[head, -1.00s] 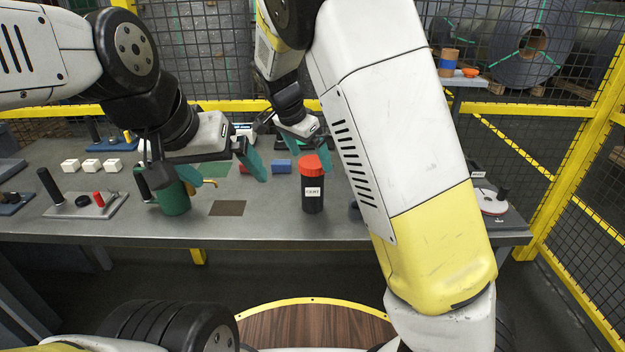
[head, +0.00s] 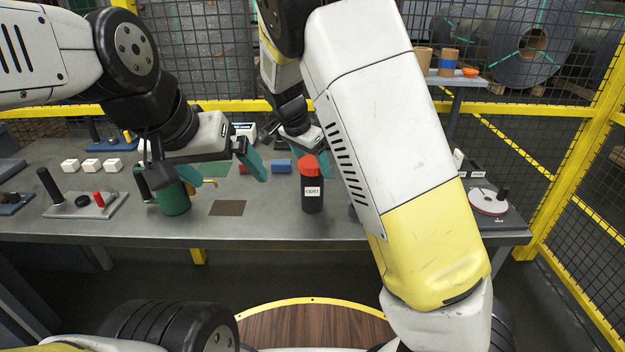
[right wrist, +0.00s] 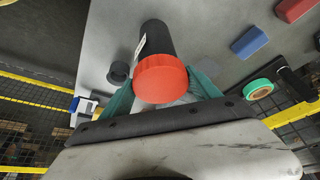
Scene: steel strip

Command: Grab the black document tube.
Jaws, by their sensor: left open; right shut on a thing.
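The black document tube (head: 312,195) stands upright near the table's front edge, with a red cap and a white label on its side. It also shows in the right wrist view (right wrist: 156,40), its red cap (right wrist: 161,78) facing the camera. My right gripper (right wrist: 160,88) is shut on the tube, with one teal finger on each side near the cap. In the head view the right gripper (head: 314,163) is partly hidden by my arm. My left gripper (head: 222,178) is open and empty, to the left of the tube, near a green cylinder (head: 174,198).
A brown square (head: 228,208) lies flat between the green cylinder and the tube. A blue block (head: 281,166) and a red block (head: 246,169) are behind. A plate with a red peg and black handle (head: 88,206) is at left. A red-and-white disc (head: 488,203) is at right.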

